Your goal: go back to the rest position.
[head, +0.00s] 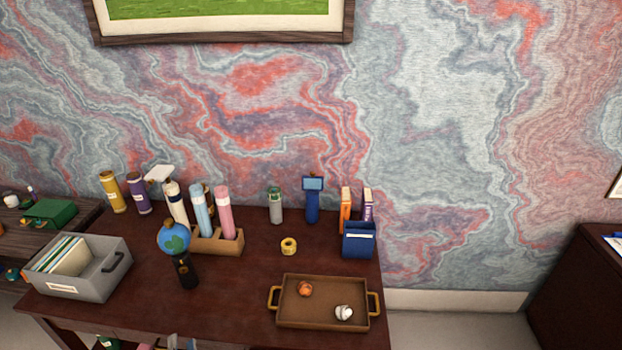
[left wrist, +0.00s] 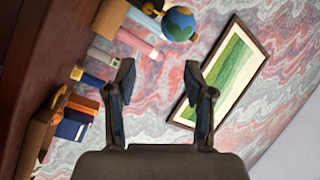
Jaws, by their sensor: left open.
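My left gripper (left wrist: 161,80) is in the left wrist view, its two dark fingers spread apart. Nothing is between the fingertips; only the patterned wall shows behind the gap. The view is tilted, with the dark desk (left wrist: 50,50) along its left side and the framed picture (left wrist: 226,75) to the right of the fingers. I cannot make out either gripper in the head view. My right gripper is in neither view.
On the desk (head: 235,310) stand a grey file box (head: 88,285), a blue globe (head: 173,238), several bottles and tubes, a yellow tape roll (head: 289,246), a blue holder (head: 359,240) and a brown tray (head: 310,318) holding two small items. A dark cabinet (head: 580,285) stands right, beyond a floor gap.

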